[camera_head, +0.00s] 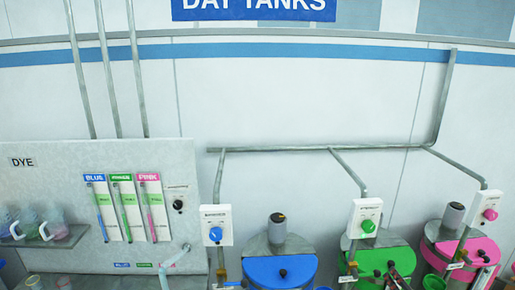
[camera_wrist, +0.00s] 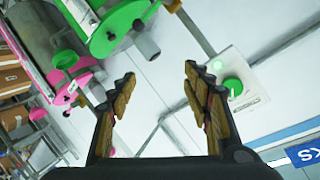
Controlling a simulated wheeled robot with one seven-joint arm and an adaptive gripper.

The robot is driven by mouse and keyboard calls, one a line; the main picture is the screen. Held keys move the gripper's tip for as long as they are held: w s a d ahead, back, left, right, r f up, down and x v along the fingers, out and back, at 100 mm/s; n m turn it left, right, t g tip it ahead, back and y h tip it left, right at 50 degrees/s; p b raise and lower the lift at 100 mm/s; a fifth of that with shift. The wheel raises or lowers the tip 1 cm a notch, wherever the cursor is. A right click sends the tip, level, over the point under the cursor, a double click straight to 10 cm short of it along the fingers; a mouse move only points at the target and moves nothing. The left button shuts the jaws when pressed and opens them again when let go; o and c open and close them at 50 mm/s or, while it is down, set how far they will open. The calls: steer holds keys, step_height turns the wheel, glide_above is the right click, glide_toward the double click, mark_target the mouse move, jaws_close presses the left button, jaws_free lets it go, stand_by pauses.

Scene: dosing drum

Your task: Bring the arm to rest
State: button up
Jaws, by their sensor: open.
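My gripper (camera_wrist: 160,84) is open in the wrist view, its two padded fingers wide apart. Nothing is held; only the pale wall and a grey pipe show between and beyond the fingers. The wrist picture is strongly tilted. The green-lidded drum (camera_wrist: 125,20) shows past the left finger, and a white box with a green knob (camera_wrist: 232,88) shows beyond the right finger, apart from it. In the head view, dark pieces overlap the front of the green drum lid (camera_head: 370,258) at the bottom edge; I cannot tell whether they are my gripper.
A blue-lidded drum (camera_head: 270,270) and a pink-lidded drum (camera_head: 478,250) flank the green one. Control boxes with blue (camera_head: 215,234) and pink (camera_head: 490,214) knobs hang on pipes (camera_head: 300,149). A dye panel (camera_head: 80,190) stands left, with jugs (camera_head: 50,229) on a shelf.

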steer(key=s+d+f+n+g+h+b, duration=0.1)
steer(key=s+d+f+g+h+b, duration=0.15)
steer(key=s+f+g, duration=0.45)
steer(key=s+a+f+n+g+b, duration=0.2)
steer(key=s+a+b, duration=0.15)
steer(key=s, duration=0.45)
steer(key=s+a+f+n+y+b, duration=0.1)
steer(key=s+a+n+y+b, duration=0.1)
steer(key=a+b, duration=0.6)
steer(key=s+a+n+y+b, duration=0.3)
steer(key=s+a+b, duration=0.4)
steer(key=a, duration=0.9)
steer(key=shift+f+n+t+b, duration=0.35)
steer(key=shift+n+t+b, duration=0.05)
steer(key=shift+n, duration=0.3)
